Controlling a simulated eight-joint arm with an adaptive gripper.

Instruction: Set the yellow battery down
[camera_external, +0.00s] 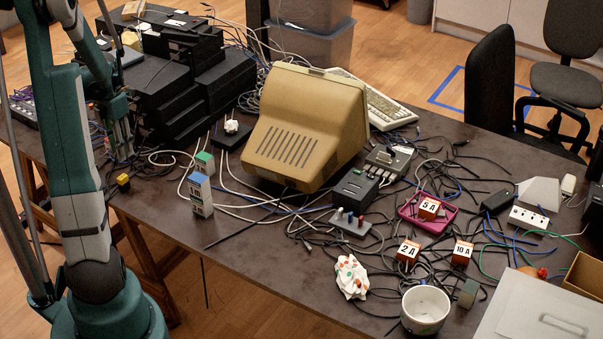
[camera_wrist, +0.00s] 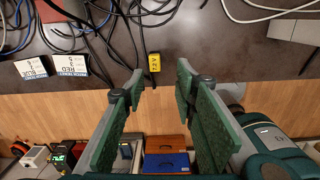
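The yellow battery (camera_external: 123,182), a small block with a black body and a yellow part, rests on the dark table near its front left edge. In the wrist view the battery (camera_wrist: 154,66) lies in the gap between my fingertips, with space visible around it. My gripper (camera_external: 121,143) points down above the battery in the external view. In the wrist view my gripper (camera_wrist: 161,72) is open, its two green-padded fingers apart and holding nothing.
Two labelled blocks, one blue-topped (camera_external: 200,195) and one green-topped (camera_external: 205,163), stand right of the battery. Cables (camera_external: 165,158) run close by. A stack of black equipment (camera_external: 190,75) is behind. The table edge is very near the battery. Bare tabletop (camera_external: 150,203) lies in front right.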

